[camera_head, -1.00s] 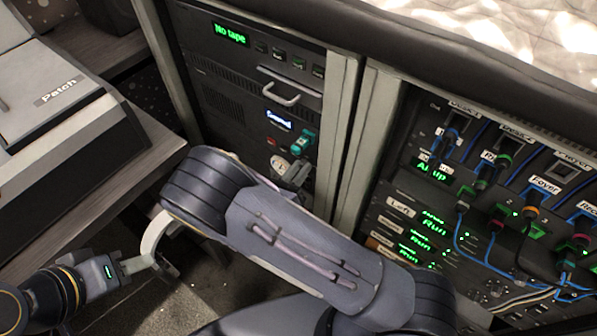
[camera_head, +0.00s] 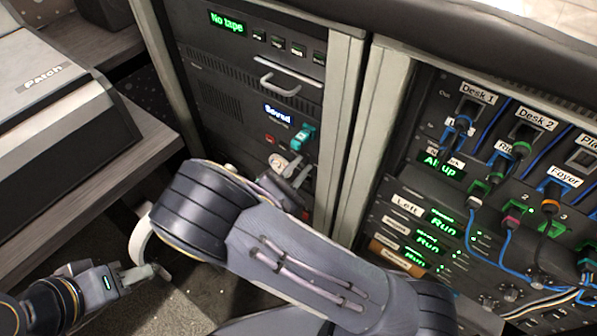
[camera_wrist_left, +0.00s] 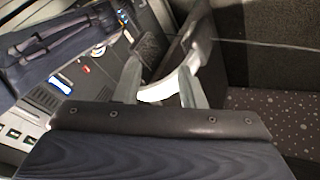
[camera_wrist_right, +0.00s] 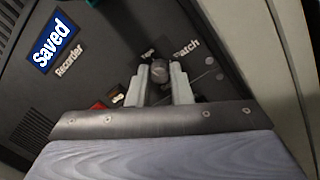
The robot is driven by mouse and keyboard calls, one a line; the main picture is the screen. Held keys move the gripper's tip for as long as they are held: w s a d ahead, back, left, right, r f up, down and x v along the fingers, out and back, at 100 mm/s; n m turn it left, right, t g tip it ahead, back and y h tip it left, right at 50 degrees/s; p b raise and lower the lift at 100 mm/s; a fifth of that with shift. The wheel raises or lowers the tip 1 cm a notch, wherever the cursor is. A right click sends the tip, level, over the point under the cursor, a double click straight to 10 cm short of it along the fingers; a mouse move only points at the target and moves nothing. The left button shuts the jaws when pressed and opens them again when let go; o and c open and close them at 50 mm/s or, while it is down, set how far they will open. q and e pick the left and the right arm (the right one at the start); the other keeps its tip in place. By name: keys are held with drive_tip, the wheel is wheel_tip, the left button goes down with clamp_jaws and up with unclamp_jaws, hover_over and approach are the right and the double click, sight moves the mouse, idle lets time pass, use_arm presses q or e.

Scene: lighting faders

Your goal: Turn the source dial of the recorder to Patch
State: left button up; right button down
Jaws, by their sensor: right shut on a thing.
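The source dial is a small dark round knob (camera_wrist_right: 160,68) on the recorder's dark front panel, between a partly hidden label on the left and the "Patch" label (camera_wrist_right: 187,48) on the right. My right gripper (camera_wrist_right: 160,80) is shut on the knob, one finger on each side. Which way the dial points is hidden or too small to tell. In the head view my right gripper (camera_head: 292,172) is low on the recorder panel (camera_head: 225,115). The recorder's display (camera_wrist_right: 54,43) reads "Saved".
A "No tape" display (camera_head: 227,21) and a handle (camera_head: 280,88) are higher up. A patch rack (camera_head: 440,200) with cables stands at right. A desk (camera_head: 95,185) is at left.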

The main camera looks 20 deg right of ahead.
drive_tip(key=m+b, duration=0.1)
drive_tip(key=m, duration=0.2)
drive_tip(key=m+b, duration=0.1)
drive_tip(key=m, duration=0.1)
drive_tip(key=shift+f+b, duration=0.25)
drive_tip(key=shift+b, duration=0.05)
drive_tip(key=m+b, duration=0.2)
drive_tip(key=m, duration=0.2)
drive_tip(key=shift+a+g+h, duration=0.1)
drive_tip(key=shift+g+h, duration=0.2)
drive_tip(key=shift+g, duration=0.1)
drive_tip(key=m+b, duration=0.7)
drive_tip(key=m, duration=0.2)
drive_tip(key=shift+r+m+g, duration=0.1)
drive_tip(key=shift+m+g, duration=0.3)
drive_tip(key=shift+m, duration=1.1)
